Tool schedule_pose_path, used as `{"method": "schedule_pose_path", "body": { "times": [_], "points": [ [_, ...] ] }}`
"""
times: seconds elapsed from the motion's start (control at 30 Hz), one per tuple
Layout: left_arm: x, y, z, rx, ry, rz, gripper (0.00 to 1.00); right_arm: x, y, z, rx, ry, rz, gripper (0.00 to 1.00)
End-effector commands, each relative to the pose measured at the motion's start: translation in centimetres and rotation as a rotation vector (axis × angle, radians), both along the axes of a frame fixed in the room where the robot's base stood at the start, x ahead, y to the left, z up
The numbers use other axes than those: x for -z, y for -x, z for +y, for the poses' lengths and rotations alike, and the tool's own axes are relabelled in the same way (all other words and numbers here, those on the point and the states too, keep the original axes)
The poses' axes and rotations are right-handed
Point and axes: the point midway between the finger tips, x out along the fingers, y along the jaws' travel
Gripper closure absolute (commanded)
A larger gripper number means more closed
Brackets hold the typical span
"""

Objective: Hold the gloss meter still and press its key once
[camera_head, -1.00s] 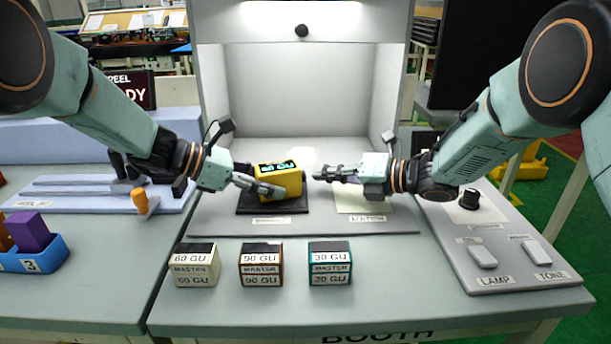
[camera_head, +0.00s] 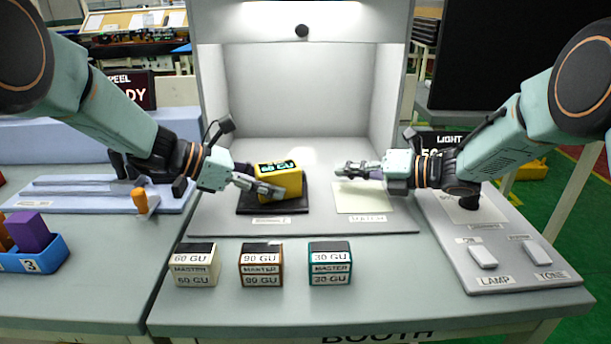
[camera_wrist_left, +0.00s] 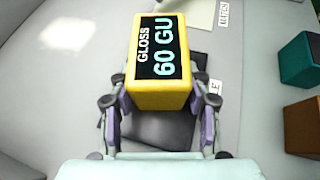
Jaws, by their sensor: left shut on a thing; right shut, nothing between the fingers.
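The yellow gloss meter (camera_head: 290,184) stands on a dark pad (camera_head: 245,206) in the booth. Its dark display on top reads "GLOSS 60 GU" in the left wrist view (camera_wrist_left: 160,48). My left gripper (camera_head: 262,187) is shut on the meter, with a finger on either side of it in the left wrist view (camera_wrist_left: 160,112). My right gripper (camera_head: 340,170) is shut and empty, to the right of the meter and apart from it, above a pale card (camera_head: 365,203). I cannot make out the meter's key.
Three master blocks, 60 GU (camera_head: 194,268), 90 GU (camera_head: 261,268) and 30 GU (camera_head: 330,266), stand along the front of the bench. A panel with LAMP (camera_head: 483,258) and TONE (camera_head: 538,253) switches and a dark knob lies at right. A blue tray (camera_head: 45,262) is at left.

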Motion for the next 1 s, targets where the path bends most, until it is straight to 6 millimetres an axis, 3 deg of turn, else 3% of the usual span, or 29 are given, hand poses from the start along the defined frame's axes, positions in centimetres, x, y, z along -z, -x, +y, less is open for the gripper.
{"method": "schedule_pose_path", "body": {
  "times": [0.33, 0.37, 0.63, 1.0],
  "points": [
    [0.03, 0.00, 0.01, 0.000, 0.000, 0.001, 0.69, -0.01, 0.00, 0.03, 0.000, 0.000, 0.000, 1.00],
    [0.03, 0.00, 0.01, 0.000, 0.000, 0.001, 0.50, -0.01, 0.00, 0.03, 0.000, 0.000, 0.000, 1.00],
    [0.02, 0.00, 0.01, 0.000, 0.000, 0.000, 0.27, -0.02, 0.00, 0.03, 0.000, 0.000, 0.000, 1.00],
    [-0.14, 0.04, 0.22, -0.001, 0.000, 0.000, 0.25, -0.01, -0.01, 0.03, 0.000, 0.000, 0.000, 1.00]
  ]
}}
